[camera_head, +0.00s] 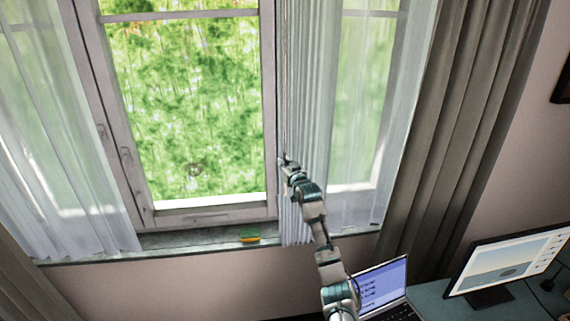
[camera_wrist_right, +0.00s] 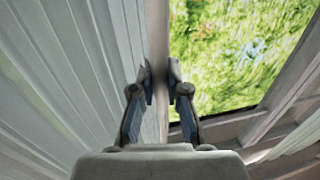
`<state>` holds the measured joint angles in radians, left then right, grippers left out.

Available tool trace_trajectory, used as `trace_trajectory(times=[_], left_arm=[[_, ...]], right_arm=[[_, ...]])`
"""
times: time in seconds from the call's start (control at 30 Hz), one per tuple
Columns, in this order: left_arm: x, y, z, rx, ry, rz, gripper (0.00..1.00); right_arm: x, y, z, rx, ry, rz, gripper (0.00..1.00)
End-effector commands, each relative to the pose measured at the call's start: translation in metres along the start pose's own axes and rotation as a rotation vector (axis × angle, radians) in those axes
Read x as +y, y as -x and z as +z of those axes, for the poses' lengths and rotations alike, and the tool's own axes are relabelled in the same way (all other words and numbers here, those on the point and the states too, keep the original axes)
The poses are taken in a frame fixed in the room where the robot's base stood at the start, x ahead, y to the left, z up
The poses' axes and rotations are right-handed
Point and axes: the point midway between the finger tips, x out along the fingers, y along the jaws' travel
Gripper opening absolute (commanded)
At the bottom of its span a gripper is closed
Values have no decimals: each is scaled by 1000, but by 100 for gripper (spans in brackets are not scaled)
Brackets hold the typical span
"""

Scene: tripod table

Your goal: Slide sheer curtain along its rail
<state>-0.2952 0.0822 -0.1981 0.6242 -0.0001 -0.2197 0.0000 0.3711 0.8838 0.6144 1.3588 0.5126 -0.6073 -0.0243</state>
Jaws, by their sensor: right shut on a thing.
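The right sheer curtain (camera_head: 312,90) hangs in narrow folds near its left edge and spreads thin to the right over the window. My right gripper (camera_head: 286,162) is at that left edge, about two thirds of the way down. In the right wrist view my gripper (camera_wrist_right: 161,85) is shut on the edge of the sheer curtain (camera_wrist_right: 75,75), with folds to the left and open window to the right. A left sheer curtain (camera_head: 50,130) hangs over the left part of the window. The rail is out of view. My left gripper is not in view.
A window frame (camera_head: 268,100) stands just left of my gripper. A heavy grey-brown curtain (camera_head: 455,130) hangs at right. A laptop (camera_head: 383,284) and a monitor (camera_head: 512,262) stand at lower right.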

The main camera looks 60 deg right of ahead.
Motion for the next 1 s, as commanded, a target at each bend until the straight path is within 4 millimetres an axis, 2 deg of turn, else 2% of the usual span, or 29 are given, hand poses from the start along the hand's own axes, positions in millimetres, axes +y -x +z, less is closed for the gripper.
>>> trace_trajectory(times=[0.03, 0.13, 0.37, 0.53, 0.67, 0.9, 1.0], left_arm=[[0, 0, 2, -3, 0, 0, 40], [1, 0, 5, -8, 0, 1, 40], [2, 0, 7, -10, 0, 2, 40], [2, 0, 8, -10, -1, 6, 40], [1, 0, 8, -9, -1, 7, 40], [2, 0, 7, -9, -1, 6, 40], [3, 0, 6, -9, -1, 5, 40]], right_arm=[[0, 0, 0, -1, 0, 1, 16], [0, 0, 0, -1, 1, 1, 40], [-1, 0, 0, 0, 1, 0, 40], [-4, 9, -2, 2, 3, -2, 40], [-4, 29, -1, 1, 4, -2, 40], [-1, 80, 4, -3, 2, -2, 40], [1, 96, 5, -4, 0, -1, 40]])
